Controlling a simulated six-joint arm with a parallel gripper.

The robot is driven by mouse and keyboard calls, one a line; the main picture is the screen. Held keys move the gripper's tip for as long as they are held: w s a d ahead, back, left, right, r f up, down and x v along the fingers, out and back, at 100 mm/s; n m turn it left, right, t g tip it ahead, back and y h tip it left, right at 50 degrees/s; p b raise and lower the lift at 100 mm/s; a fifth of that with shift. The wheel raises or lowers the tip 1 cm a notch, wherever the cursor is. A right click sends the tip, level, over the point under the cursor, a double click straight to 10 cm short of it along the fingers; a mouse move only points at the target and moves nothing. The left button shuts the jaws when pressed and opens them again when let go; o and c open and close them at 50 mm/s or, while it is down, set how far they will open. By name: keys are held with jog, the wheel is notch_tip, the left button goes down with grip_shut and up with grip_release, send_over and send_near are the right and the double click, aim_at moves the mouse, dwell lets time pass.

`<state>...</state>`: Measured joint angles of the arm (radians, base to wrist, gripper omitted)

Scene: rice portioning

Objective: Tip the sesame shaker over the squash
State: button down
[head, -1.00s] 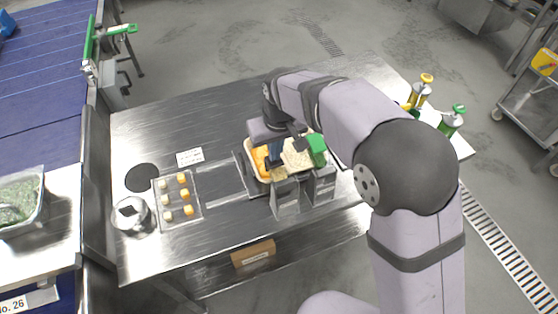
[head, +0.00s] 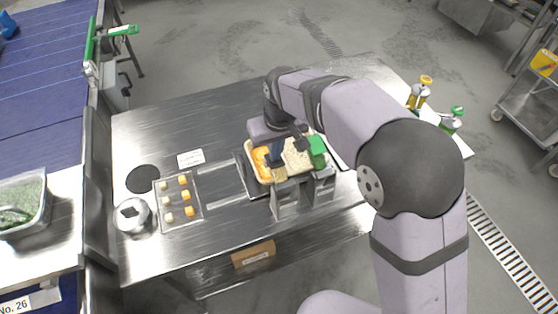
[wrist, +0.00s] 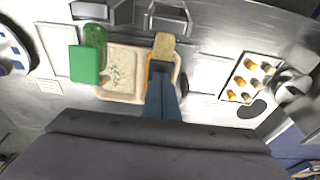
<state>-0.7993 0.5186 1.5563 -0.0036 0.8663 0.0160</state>
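The sesame shaker (wrist: 163,46) shows in the wrist view as a tan body at the end of the blue part extending from my gripper (wrist: 162,88). My gripper appears shut on it, though the contact is hard to see. In the head view the shaker (head: 279,174) is at the near edge of the food tray (wrist: 135,99), beside the orange squash (head: 259,160). The squash is partly hidden by my gripper and the blue part. I cannot tell the shaker's exact tilt or height. Pale rice with dark specks (wrist: 119,70) fills the tray's other side.
A green-capped shaker (head: 316,147) is at the tray's right. Two metal holders (head: 286,203) stand at the near side. Bottles (head: 420,96) stand at the far right.

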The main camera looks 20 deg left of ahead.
jog(key=shift+s+d+r+p, duration=0.15)
jog(key=shift+r+p, duration=0.25)
jog(key=shift+r, duration=0.25)
jog(key=shift+s+d+r+p, duration=0.15)
jog(key=shift+r+p, duration=0.3)
jog(key=shift+r, duration=0.25)
jog(key=shift+s+d+r+p, duration=0.15)
jog(key=shift+r+p, duration=0.25)
jog(key=shift+r, duration=0.25)
jog(key=d, duration=0.3)
jog(key=w+d+m, duration=0.1)
jog(key=d, duration=0.2)
jog(key=d+m, duration=0.1)
jog(key=d, duration=0.3)
jog(key=shift+w+f+h, duration=0.2)
jog(key=shift+h, duration=0.1)
jog(key=s+d+f+m, duration=0.1)
jog(key=s+d, duration=0.3)
jog(key=d, duration=0.4)
jog(key=s+d+f+m+g, duration=0.1)
jog(key=s+d+f+m, duration=0.1)
jog(key=s+d, duration=0.3)
jog(key=s+d+f+m+h, duration=0.1)
jog(key=s+d+m, duration=0.3)
jog(key=d, duration=0.8)
jog(key=shift+s+d+f+g, duration=0.25)
jog(key=shift+s+d+g, duration=0.1)
jog(key=shift+s, duration=0.25)
